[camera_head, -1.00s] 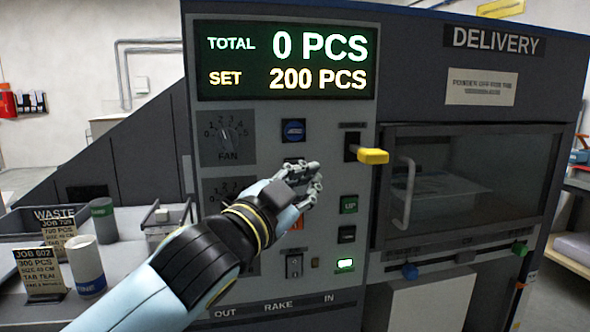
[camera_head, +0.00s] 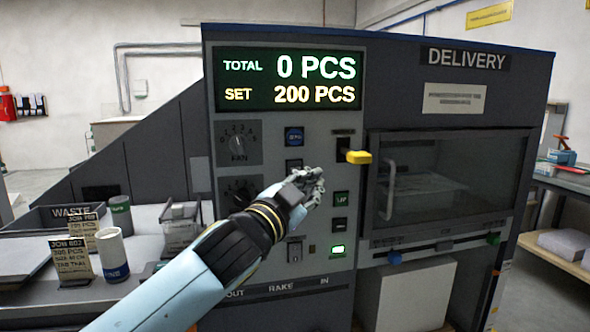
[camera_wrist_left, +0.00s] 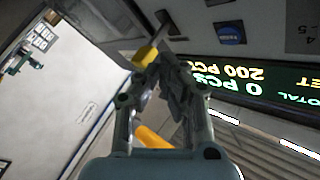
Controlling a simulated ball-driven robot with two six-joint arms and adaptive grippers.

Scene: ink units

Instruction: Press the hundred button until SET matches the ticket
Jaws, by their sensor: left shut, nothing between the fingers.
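The display (camera_head: 289,80) reads TOTAL 0 PCS and SET 200 PCS; it also shows upside down in the wrist view (camera_wrist_left: 250,88). The front ticket (camera_head: 71,260) stands at the left, headed JOB 802; its quantity line is blurred now but looked like 300 PCS earlier. On the panel I see a blue button (camera_head: 294,137), a dark button (camera_head: 293,166), a green UP button (camera_head: 341,198) and another dark button (camera_head: 340,226). I cannot tell which is the hundred button. My left gripper (camera_head: 314,184) is shut and empty before the panel, left of UP, hiding part of it. Contact is not clear.
A yellow-handled lever (camera_head: 358,157) juts out above and right of my left gripper. Right of it is the delivery door with a grey handle (camera_head: 387,190). A second ticket (camera_head: 84,228), a white-and-blue cup (camera_head: 112,254) and a waste bin (camera_head: 75,215) stand at the left.

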